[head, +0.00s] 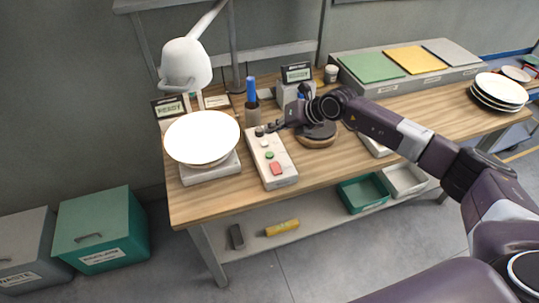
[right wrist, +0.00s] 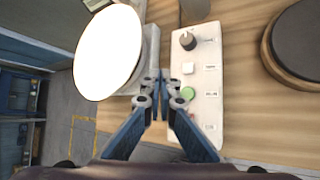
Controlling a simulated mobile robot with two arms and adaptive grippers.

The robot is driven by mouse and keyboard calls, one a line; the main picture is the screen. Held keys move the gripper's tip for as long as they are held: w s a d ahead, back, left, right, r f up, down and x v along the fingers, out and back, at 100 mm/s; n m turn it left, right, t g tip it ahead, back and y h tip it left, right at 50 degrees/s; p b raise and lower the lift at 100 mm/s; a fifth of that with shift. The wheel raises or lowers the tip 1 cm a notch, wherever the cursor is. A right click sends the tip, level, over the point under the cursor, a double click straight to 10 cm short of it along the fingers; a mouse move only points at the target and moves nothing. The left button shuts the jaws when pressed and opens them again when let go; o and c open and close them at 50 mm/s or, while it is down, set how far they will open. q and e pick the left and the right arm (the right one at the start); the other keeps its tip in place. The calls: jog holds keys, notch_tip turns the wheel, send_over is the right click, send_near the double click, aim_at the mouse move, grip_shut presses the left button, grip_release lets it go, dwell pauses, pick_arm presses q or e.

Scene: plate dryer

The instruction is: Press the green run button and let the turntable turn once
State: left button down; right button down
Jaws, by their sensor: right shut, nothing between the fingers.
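The pale control box (head: 282,181) stands on the wooden table with a dark knob, a white button, a green button (head: 269,155) and a red button (head: 276,168). My right gripper (head: 267,128) is shut and empty over the knob end of the box in the head view. In the right wrist view its fingertips (right wrist: 158,78) appear left of the buttons; contact cannot be told. A dark round disc (head: 318,130) with a wooden rim, possibly the turntable, lies to the right. My left gripper is out of view.
A white plate (head: 202,137) rests on a pale base (head: 211,171) left of the box, beneath a lamp (head: 186,64). A small display (head: 169,109) reads READY. A blue-topped item (head: 251,90) stands behind. Stacked plates (head: 499,90) are at far right.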

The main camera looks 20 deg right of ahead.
jog(key=b, duration=0.5)
send_over(272, 155)
notch_tip(272, 155, down, 7)
jog(key=shift+f, duration=0.55)
jog(key=shift+a, duration=0.1)
dwell(0.5)
jog(key=shift+f+b, duration=0.45)
